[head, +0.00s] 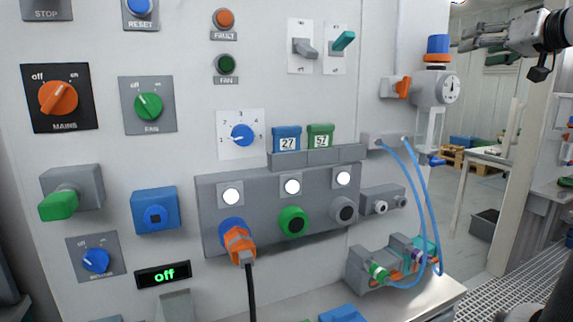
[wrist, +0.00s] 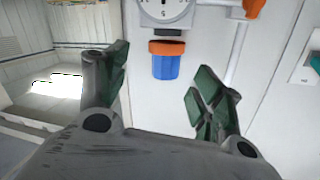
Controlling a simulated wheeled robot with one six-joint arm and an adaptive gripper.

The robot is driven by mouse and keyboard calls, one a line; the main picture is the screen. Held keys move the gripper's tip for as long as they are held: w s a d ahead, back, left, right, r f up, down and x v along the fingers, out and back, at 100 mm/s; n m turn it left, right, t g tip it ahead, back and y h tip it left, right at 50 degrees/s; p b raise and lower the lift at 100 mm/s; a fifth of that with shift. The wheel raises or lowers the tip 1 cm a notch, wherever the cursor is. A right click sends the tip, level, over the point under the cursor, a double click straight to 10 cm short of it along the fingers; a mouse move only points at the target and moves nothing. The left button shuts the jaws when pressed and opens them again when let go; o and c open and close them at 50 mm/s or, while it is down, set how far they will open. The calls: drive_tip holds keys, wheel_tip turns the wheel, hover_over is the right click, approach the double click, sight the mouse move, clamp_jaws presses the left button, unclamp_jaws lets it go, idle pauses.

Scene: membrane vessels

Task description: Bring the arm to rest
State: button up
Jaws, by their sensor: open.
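My gripper (head: 476,38) is at the upper right of the head view, beyond the right edge of the panel, with its fingers pointing left. It also shows in the wrist view (wrist: 158,95), where the two dark green finger pads stand wide apart with nothing between them. In the head view my gripper is beside the blue-topped part (head: 438,46) above the round gauge (head: 436,88). A gap shows between them in the picture; the distance in depth I cannot tell.
The panel holds an orange mains knob (head: 58,98), an orange plug (head: 239,244) in a socket, and blue and green number tags. Blue tubes (head: 410,185) loop down to a grey fixture (head: 372,270). Behind, a room has a white table (head: 490,158) and open floor.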

drive_tip(key=s+f+m+g+h, duration=0.1)
drive_tip(key=s+f+m+g, duration=0.25)
drive_tip(key=f, duration=0.65)
drive_tip(key=s+f+m+g+h, duration=0.15)
drive_tip(key=s+f+g, duration=0.3)
drive_tip(key=f, duration=0.55)
drive_tip(key=s+a+f+n+g, duration=0.4)
drive_tip(key=s+a+f+n, duration=0.2)
drive_tip(key=s+a+f, duration=0.4)
wheel_tip(320, 180, down, 3)
drive_tip(key=shift+s+f+g, duration=0.1)
drive_tip(key=shift+s+g, duration=0.2)
drive_tip(key=shift+s, duration=0.55)
drive_tip(key=shift+a+h, duration=0.1)
drive_tip(key=shift+h, duration=0.15)
